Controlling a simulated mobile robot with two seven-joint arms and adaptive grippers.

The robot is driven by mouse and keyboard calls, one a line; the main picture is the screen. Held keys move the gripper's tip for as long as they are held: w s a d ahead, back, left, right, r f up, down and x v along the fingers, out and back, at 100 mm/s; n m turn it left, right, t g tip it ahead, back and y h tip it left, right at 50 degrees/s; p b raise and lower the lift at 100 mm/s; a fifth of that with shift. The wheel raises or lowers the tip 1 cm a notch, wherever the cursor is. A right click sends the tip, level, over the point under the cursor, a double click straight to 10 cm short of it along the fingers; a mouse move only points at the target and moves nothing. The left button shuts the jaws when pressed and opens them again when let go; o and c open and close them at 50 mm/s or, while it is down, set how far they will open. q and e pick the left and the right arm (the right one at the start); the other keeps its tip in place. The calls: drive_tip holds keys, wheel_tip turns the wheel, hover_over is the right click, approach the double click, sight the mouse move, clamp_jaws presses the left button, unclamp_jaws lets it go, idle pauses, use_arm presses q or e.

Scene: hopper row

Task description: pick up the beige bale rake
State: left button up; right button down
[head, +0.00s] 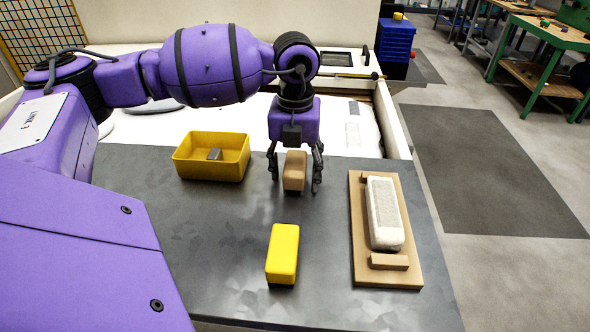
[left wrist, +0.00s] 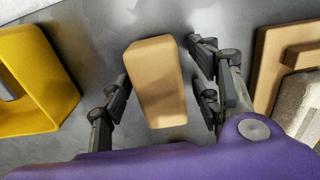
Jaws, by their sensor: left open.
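The beige bale rake (head: 294,171) is a small rounded block standing on the grey table. In the left wrist view the beige block (left wrist: 156,82) lies between the finger pads, with a gap showing on both sides. My right gripper is not in view.
A yellow bin (head: 212,156) with a small grey block (head: 215,154) inside stands left of the gripper. A yellow block (head: 283,254) stands nearer the front. A wooden board (head: 367,277) with a whitish block (head: 384,213) lies to the right. The front-left table is clear.

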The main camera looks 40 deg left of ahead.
sight(296, 162)
use_arm(q)
drive_tip(key=c, duration=1.3)
drive_tip(key=shift+c, duration=0.2)
drive_tip(key=shift+r, duration=0.15)
drive_tip(key=shift+r, duration=0.3)
wheel_tip(296, 162, up, 2)
drive_tip(key=shift+w+r, duration=0.1)
drive_tip(key=s+a+r, duration=0.1)
drive_tip(key=s+r, duration=0.9)
drive_tip(key=s, duration=0.4)
drive_tip(key=shift+a+p, duration=0.2)
drive_tip(key=shift+p, duration=0.15)
